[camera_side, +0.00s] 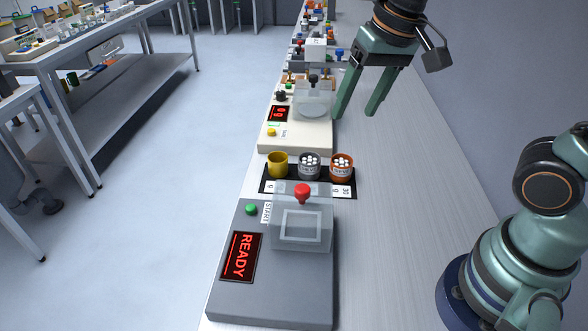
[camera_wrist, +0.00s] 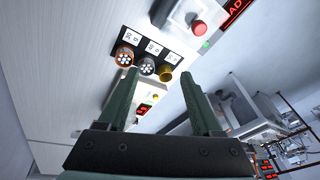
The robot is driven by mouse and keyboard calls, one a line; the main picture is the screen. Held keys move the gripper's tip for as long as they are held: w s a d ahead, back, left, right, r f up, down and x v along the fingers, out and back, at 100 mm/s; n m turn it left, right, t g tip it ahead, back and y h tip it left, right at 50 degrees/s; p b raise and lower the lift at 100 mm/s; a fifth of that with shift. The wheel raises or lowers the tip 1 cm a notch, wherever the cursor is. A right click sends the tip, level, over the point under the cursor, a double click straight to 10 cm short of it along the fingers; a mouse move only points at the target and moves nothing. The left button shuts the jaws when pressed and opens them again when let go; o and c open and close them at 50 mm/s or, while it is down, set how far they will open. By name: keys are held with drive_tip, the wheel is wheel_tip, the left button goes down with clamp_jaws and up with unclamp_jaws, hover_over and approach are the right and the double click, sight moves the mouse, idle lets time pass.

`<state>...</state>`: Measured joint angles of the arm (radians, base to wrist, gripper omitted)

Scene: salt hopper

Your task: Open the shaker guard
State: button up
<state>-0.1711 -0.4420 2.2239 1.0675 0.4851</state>
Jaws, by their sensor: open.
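The shaker is a grey box (camera_side: 270,295) with a red READY display (camera_side: 241,256) and a green START button (camera_side: 251,209). Its guard (camera_side: 300,232) is a clear cover with a red knob (camera_side: 302,193) on top. The guard sits down over a pale square frame and looks closed. In the wrist view the red knob (camera_wrist: 198,27) and part of the clear guard (camera_wrist: 177,18) show at the top. My gripper (camera_side: 355,114) is open and empty, raised beside the white scale, well behind the guard. Its two fingers (camera_wrist: 160,74) also show apart in the wrist view.
A black rack (camera_side: 347,187) holds a yellow cup (camera_side: 278,164), a grey cup (camera_side: 309,165) and an orange cup (camera_side: 341,166) behind the guard. The white scale (camera_side: 290,138) with a clear cover stands beyond. The bench at right is clear.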

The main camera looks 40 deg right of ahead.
sight(303, 188)
drive_tip(key=w+a+f+m+g, duration=0.1)
drive_tip(key=a+m+g, duration=0.15)
drive_tip(key=a, duration=0.25)
drive_tip(key=w+a+m+g, duration=0.1)
drive_tip(key=a+m, duration=0.2)
drive_tip(key=a, duration=0.2)
drive_tip(key=shift+h, duration=0.3)
drive_tip(key=f, duration=1.2)
drive_tip(key=shift+w+d, duration=0.15)
drive_tip(key=shift+d, duration=0.05)
clamp_jaws()
drive_tip(key=shift+r, duration=0.1)
